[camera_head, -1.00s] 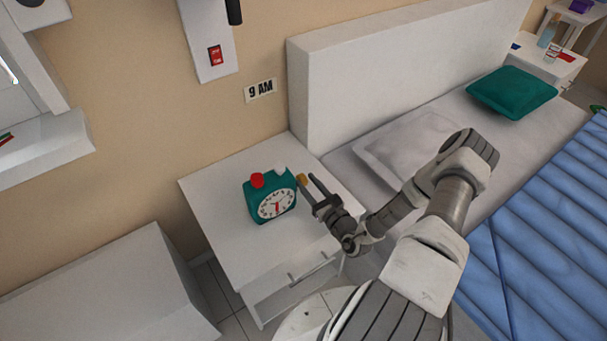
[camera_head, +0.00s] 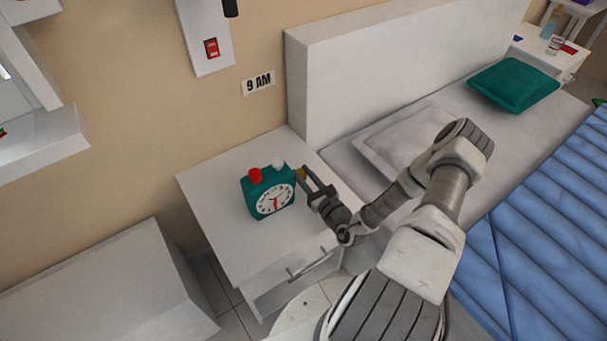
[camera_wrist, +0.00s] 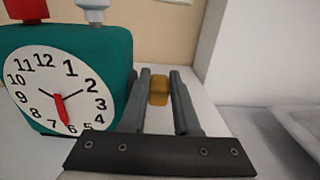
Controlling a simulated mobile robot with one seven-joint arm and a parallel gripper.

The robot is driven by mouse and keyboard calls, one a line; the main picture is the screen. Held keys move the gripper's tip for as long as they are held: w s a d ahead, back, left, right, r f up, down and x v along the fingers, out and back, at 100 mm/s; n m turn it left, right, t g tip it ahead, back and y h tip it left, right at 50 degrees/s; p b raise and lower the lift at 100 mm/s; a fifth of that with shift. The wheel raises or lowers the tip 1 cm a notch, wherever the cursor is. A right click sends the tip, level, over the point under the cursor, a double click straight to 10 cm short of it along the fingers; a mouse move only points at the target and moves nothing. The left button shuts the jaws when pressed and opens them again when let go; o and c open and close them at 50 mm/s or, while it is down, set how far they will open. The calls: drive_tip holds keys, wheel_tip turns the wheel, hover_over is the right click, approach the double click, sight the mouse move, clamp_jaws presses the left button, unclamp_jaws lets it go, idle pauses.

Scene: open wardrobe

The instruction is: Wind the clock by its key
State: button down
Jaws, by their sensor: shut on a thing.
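The teal alarm clock (camera_head: 258,190) stands upright on the white nightstand, with a red knob and a white knob on top. Its white dial (camera_wrist: 58,92) shows black numerals, dark hands and a red hand in the wrist view. The yellow key (camera_wrist: 159,90) is at the clock's right side. My gripper (camera_head: 303,180) reaches in from the right, and its two dark fingers are shut on the key, one on each side of it. The key's joint with the clock is hidden in both views.
The nightstand top (camera_head: 222,180) is clear left of the clock. A bed with a white headboard (camera_head: 380,55) stands close on the right.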

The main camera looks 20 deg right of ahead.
drive_tip(key=shift+r+p, duration=0.2)
drive_tip(key=shift+p, duration=0.45)
drive_tip(key=shift+r+g+p, duration=0.15)
drive_tip(key=shift+g+p, duration=0.25)
drive_tip(key=shift+p, duration=0.05)
drive_tip(key=g+p, duration=0.1)
drive_tip(key=p, duration=0.3)
drive_tip(key=shift+w+r+g, duration=0.25)
drive_tip(key=shift+r+g, duration=0.05)
drive_tip(key=shift+g, duration=0.1)
drive_tip(key=g+p, duration=0.1)
drive_tip(key=p, duration=0.1)
drive_tip(key=g+p, duration=0.1)
drive_tip(key=p, duration=0.1)
drive_tip(key=shift+w+a+r+h, duration=0.15)
drive_tip(key=shift+w+h, duration=0.1)
drive_tip(key=shift+h, duration=0.15)
drive_tip(key=g+p, duration=0.3)
drive_tip(key=shift+w, duration=0.3)
drive_tip(key=g, duration=0.1)
drive_tip(key=w+g+h+p, duration=0.1)
drive_tip(key=g, duration=0.1)
drive_tip(key=shift+f, duration=0.4)
drive_tip(key=g, duration=0.3)
drive_tip(key=shift+w+f+g+h+b, duration=0.2)
drive_tip(key=shift+f+g+h+b, duration=0.1)
drive_tip(key=shift+g+b, duration=0.1)
drive_tip(key=shift+w+f+g, duration=0.1)
drive_tip(key=shift+f+g, duration=0.05)
drive_tip(key=shift+g, duration=1.05)
